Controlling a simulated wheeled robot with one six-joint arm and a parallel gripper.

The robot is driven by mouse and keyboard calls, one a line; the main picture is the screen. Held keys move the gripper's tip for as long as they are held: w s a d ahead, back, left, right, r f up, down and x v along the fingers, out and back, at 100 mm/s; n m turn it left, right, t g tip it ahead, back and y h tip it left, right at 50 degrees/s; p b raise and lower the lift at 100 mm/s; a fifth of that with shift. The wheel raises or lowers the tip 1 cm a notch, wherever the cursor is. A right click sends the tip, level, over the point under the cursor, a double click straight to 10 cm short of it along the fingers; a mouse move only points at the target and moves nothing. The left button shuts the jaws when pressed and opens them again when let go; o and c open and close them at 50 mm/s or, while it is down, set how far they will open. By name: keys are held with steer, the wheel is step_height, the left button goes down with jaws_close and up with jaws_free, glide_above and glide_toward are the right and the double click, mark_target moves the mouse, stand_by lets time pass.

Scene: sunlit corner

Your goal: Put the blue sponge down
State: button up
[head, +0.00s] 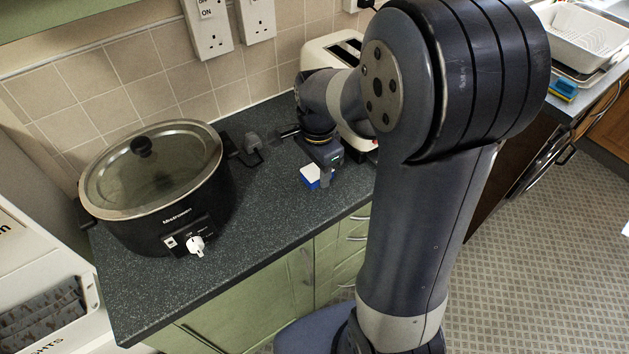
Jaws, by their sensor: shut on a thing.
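The blue sponge (311,177), blue with a white face, is at the tip of my gripper (325,172), just over or on the dark speckled worktop (262,215). My gripper is shut on it and points down. I cannot tell whether the sponge touches the worktop. My gripper hides part of it.
A black slow cooker (180,215) with a glass lid stands to the left. A cream toaster (335,50) is close behind my gripper, partly hidden by my arm. Worktop in front is clear. Another blue-and-yellow sponge (562,88) lies far right.

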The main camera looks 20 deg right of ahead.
mark_target(318, 190)
steer(key=shift+f, duration=2.1)
steer(key=shift+f, duration=0.1)
steer(key=o, duration=0.9)
steer(key=shift+f, duration=0.1)
steer(key=shift+o, duration=0.2)
step_height(318, 190, up, 12)
steer(key=shift+r, duration=0.2)
